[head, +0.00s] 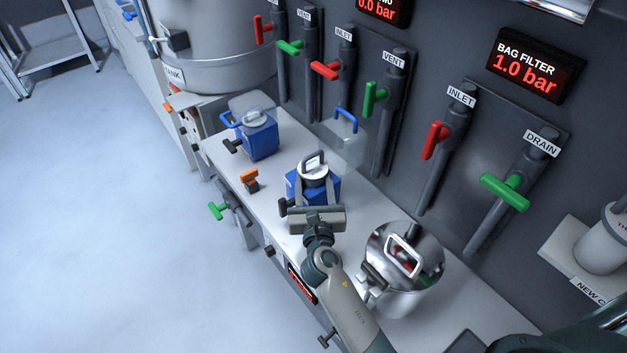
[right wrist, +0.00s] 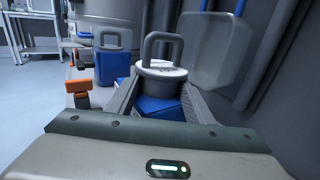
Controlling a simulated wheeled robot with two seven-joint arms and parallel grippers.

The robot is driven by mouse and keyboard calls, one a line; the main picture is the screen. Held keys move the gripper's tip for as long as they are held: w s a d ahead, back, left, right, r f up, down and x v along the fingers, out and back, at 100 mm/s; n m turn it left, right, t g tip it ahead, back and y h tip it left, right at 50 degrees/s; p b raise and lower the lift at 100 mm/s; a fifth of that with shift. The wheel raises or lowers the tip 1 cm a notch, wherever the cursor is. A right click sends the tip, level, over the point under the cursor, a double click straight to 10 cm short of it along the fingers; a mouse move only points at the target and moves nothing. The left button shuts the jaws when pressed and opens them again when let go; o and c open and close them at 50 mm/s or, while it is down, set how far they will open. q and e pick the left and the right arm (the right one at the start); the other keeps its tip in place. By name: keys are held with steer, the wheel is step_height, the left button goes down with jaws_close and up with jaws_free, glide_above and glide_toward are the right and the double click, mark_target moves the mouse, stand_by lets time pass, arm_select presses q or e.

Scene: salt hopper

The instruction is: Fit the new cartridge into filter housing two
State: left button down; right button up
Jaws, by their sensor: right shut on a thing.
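A white round cartridge (head: 313,176) with a grey loop handle stands upright at the top of the nearer blue housing (head: 327,192). My right gripper (head: 315,185) is shut on it, a finger on each side. In the right wrist view the cartridge (right wrist: 161,70) sits between the fingers, with the blue housing (right wrist: 160,108) right below. I cannot tell how deep it is in. A clear lid (head: 345,150) with a blue handle stands open beside this housing. A second blue housing (head: 260,140) is farther left. My left gripper is not in view.
A shiny steel vessel (head: 405,290) stands close right of my right arm. Red and green valve levers line the wall behind. An orange-handled valve (head: 249,178) sits at the bench's front. A grey-white cylinder (head: 602,245) stands on a shelf at far right. The floor at left is clear.

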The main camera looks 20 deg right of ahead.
mark_target(313, 185)
steer(key=shift+s+f, duration=0.1)
steer(key=shift+f, duration=0.1)
steer(key=o, duration=1.7)
steer(key=shift+f, duration=0.15)
steer(key=shift+s+f, duration=0.1)
steer(key=shift+s, duration=0.1)
steer(key=shift+s+a+f, duration=0.1)
steer(key=shift+s, duration=0.4)
steer(key=shift+v, duration=1.25)
steer(key=shift+s+a+r, duration=0.15)
steer(key=shift+s, duration=0.3)
steer(key=shift+s+a+r, duration=0.15)
steer(key=shift+s+r, duration=0.05)
steer(key=shift+s, duration=0.3)
